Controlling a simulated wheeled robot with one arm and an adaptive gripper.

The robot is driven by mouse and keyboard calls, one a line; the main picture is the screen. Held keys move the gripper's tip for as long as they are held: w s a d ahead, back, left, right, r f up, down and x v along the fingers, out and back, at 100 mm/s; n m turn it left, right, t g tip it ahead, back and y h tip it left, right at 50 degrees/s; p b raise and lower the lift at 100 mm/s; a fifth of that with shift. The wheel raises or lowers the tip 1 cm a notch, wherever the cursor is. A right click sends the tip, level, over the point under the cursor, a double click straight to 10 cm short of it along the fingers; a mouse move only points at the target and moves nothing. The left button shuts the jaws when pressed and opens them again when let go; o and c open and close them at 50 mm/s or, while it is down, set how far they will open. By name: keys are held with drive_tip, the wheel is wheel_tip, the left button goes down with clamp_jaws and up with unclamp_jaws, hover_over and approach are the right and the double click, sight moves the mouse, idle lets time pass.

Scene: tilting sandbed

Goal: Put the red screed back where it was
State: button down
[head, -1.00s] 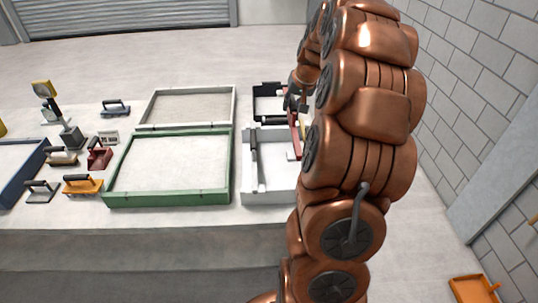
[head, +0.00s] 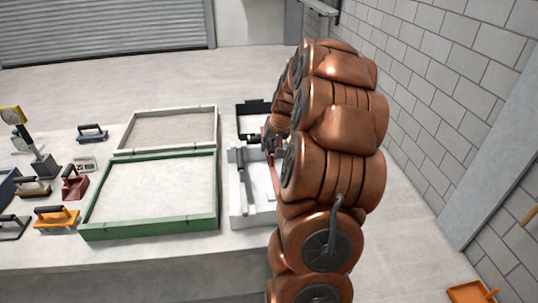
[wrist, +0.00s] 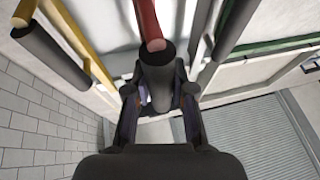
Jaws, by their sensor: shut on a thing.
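The red screed (wrist: 148,20) shows in the wrist view as a red bar with a thick dark round handle (wrist: 156,62). My gripper (wrist: 160,100) is shut on that handle. In the head view a strip of the red screed (head: 273,178) shows beside my arm, over the right part of the white tray (head: 240,216). My arm hides most of it there, and I cannot tell whether it touches the tray. My gripper (head: 268,143) is partly hidden in that view.
A dark-handled tool (head: 244,168) lies in the white tray; a black tray (head: 243,107) stands behind. The wrist view shows a yellow bar (wrist: 72,22) close on the left. Left of the trays are a green-framed sandbed (head: 150,232), a grey-framed bed (head: 125,134) and several floats.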

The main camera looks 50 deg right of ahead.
sight(269, 157)
wheel_tip(269, 157, down, 4)
drive_tip(key=shift+f+p, duration=0.1)
drive_tip(key=shift+p, duration=0.6)
drive_tip(key=shift+f+b, duration=0.35)
drive_tip(key=shift+b, duration=0.05)
drive_tip(key=shift+f, duration=0.2)
drive_tip(key=c, duration=1)
unclamp_jaws()
drive_tip(key=shift+r, duration=0.15)
